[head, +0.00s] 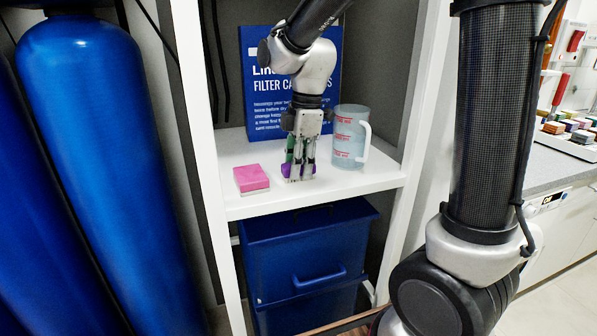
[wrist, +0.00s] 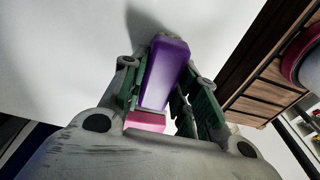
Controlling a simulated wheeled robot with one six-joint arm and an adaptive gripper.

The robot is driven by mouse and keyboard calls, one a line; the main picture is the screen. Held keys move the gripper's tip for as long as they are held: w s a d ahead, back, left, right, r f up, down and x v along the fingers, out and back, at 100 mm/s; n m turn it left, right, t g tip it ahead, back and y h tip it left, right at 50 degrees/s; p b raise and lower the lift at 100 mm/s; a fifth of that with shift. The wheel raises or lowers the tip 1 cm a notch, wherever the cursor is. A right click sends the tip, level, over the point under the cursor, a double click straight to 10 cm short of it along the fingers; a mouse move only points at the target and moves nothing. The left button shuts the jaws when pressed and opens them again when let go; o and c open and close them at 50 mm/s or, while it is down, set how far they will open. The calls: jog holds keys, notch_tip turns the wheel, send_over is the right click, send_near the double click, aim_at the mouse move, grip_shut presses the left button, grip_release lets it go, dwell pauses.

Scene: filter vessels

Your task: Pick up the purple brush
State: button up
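The purple brush (wrist: 165,72) shows between my fingers in the wrist view, its long body running away from my gripper. My gripper (head: 299,172) points down at the shelf in the head view, with purple showing low around its fingers. In the wrist view my gripper (wrist: 167,62) has green-padded fingers close along both sides of the brush, and they appear closed on it. The brush's lower end is at or very near the shelf top; I cannot tell whether it touches. Much of the brush is hidden by the fingers in the head view.
A pink block (head: 251,179) lies left of my gripper on the white shelf (head: 330,186). A measuring jug (head: 349,140) stands close on the right. A blue filter-cartridge box (head: 262,95) stands behind. White posts flank the shelf, and a blue bin (head: 310,250) sits below.

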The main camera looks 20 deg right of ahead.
jog(key=shift+c, duration=0.5)
jog(key=shift+r, duration=0.3)
notch_tip(320, 180, up, 10)
jog(key=shift+f, duration=0.25)
jog(key=o, duration=0.3)
jog(key=shift+c, duration=0.5)
